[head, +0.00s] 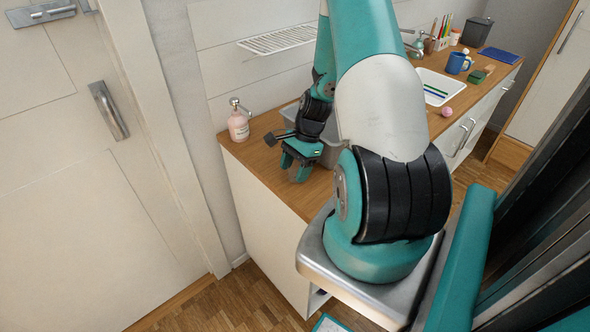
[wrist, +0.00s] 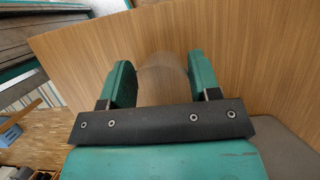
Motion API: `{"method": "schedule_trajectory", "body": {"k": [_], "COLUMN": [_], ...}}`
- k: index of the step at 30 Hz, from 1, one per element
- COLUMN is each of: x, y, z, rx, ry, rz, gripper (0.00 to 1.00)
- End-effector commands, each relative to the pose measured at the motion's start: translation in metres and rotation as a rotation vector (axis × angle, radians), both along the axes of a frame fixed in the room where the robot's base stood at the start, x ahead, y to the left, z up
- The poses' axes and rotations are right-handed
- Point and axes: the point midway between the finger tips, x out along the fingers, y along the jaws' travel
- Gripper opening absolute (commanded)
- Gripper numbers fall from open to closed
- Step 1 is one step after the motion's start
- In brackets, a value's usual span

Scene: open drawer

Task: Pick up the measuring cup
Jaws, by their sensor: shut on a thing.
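The measuring cup (wrist: 162,68) is a clear, see-through shape between the two green fingers of my gripper (wrist: 160,78) in the wrist view. My gripper is shut on it, with a finger on either side. In the head view my gripper (head: 299,172) is low over the left end of the wooden counter, near its front edge. The cup is hard to make out there, as the fingers and its clear body blend together. I cannot tell whether it touches the counter.
A pink soap bottle (head: 238,125) stands left of my gripper. A grey tub (head: 290,113) is behind it, partly hidden by my arm. Farther right are a white tray (head: 436,82), a pink ball (head: 447,112), a blue mug (head: 457,63) and a green sponge (head: 477,76).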

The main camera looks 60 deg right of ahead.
Motion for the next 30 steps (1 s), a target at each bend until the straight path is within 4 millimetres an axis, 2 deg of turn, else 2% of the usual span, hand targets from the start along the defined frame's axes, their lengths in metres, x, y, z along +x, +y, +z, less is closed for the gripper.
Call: {"method": "schedule_trajectory", "body": {"k": [5,8,15,21,24,30], "x": [0.001,0.001,0.001,0.001,0.0,0.0], "y": [-0.001,-0.001,-0.001,-0.001,0.0,0.0], "z": [0.019,0.04,0.113,0.163,0.18,0.196], "rx": [-0.003,-0.004,-0.007,-0.005,-0.003,0.0], "ry": [-0.004,-0.005,-0.007,-0.004,-0.003,-0.001], "rz": [0.0,0.0,0.0,0.0,0.0,0.0], "gripper": [0.35,0.35,0.35,0.35,0.35,0.35]}}
